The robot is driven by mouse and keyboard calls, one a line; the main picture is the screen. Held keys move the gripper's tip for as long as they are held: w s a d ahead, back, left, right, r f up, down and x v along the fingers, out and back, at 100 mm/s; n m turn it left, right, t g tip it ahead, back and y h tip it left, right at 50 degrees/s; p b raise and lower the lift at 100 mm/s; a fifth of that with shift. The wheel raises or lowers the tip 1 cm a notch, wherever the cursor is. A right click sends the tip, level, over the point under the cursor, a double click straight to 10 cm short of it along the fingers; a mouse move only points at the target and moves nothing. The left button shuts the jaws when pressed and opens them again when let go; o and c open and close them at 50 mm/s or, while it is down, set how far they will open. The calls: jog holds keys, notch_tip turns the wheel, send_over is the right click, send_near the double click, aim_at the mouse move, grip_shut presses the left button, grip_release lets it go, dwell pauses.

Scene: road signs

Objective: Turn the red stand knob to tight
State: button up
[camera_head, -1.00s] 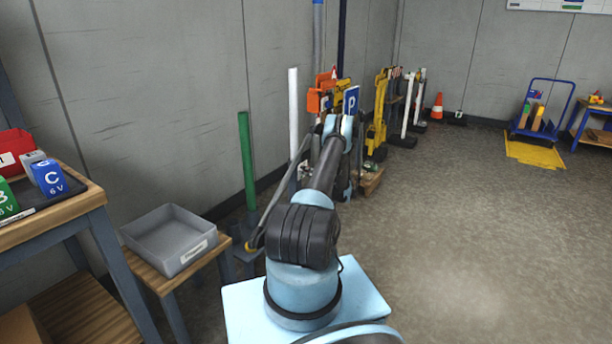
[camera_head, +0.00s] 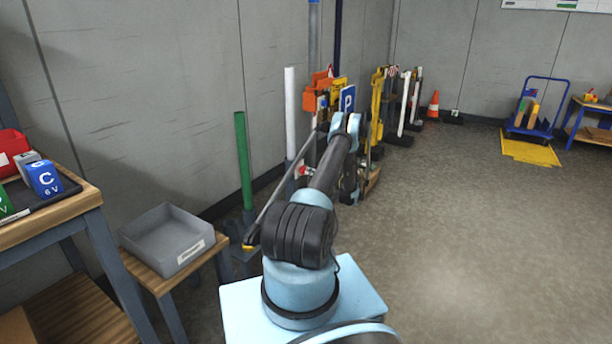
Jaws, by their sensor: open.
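A small red part (camera_head: 304,170) shows low beside the white post (camera_head: 290,115), just left of my arm. It looks like the red stand knob, but it is too small to read how it is turned. A green post (camera_head: 244,160) stands on a dark base to its left. My arm rises from its light blue base and bends at the elbow in front of the signs. Its far links go down behind the upper arm. My gripper is hidden there, so I cannot see whether it touches the knob.
A grey bin (camera_head: 172,240) sits on a low wooden table at the left, near a workbench with coloured blocks. Orange signs and a blue P sign (camera_head: 347,98) stand behind my arm. A blue trolley (camera_head: 533,118) stands far right.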

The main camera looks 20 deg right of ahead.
jog(key=shift+v, duration=2.75)
